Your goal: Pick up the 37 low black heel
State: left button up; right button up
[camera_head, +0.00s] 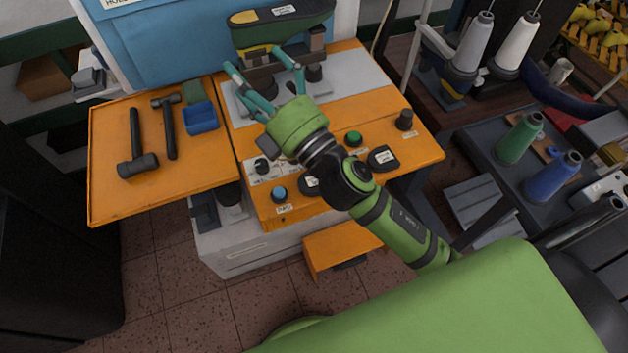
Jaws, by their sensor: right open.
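Small black pieces lie on the orange bench top (420,147). One flat black piece with a white label (383,160) lies to the right of my right forearm. Another dark piece (309,187) lies beside the forearm and is partly hidden by it. The label print is too small to read, so I cannot tell which is the 37 low black heel. My left gripper is out of view.
A dark green and yellow shoe last (285,22) sits on the machine. Round knobs, including a green one (353,138), stand on the bench. Thread spools (518,140) stand at right.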

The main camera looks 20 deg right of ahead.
jog(key=s+a+n+g+y, duration=0.4)
jog(key=a+n+g+y, duration=0.25)
jog(key=n, duration=0.45)
jog(key=s+a+n+g+y, duration=0.3)
jog(key=a+n+g+y, duration=0.35)
jog(key=n, duration=0.45)
jog(key=n+g+h, duration=0.7)
jog(key=n+h, duration=0.6)
jog(key=h, duration=0.8)
send_near(307, 185)
jog(key=shift+w+d+f, duration=0.2)
jog(key=shift+d+f, duration=0.25)
jog(key=shift+d, duration=0.15)
jog(key=shift+w+d+f, duration=0.15)
jog(key=shift+d+f, duration=0.35)
jog(key=shift+d, duration=0.05)
jog(key=shift+f+p, duration=0.6)
jog(key=shift+f, duration=0.1)
jog(key=f+p, duration=0.1)
jog(key=f, duration=0.1)
jog(key=a+f+p, duration=0.1)
jog(key=f, duration=0.1)
jog(key=shift+f, duration=0.75)
jog(key=c, duration=1.2)
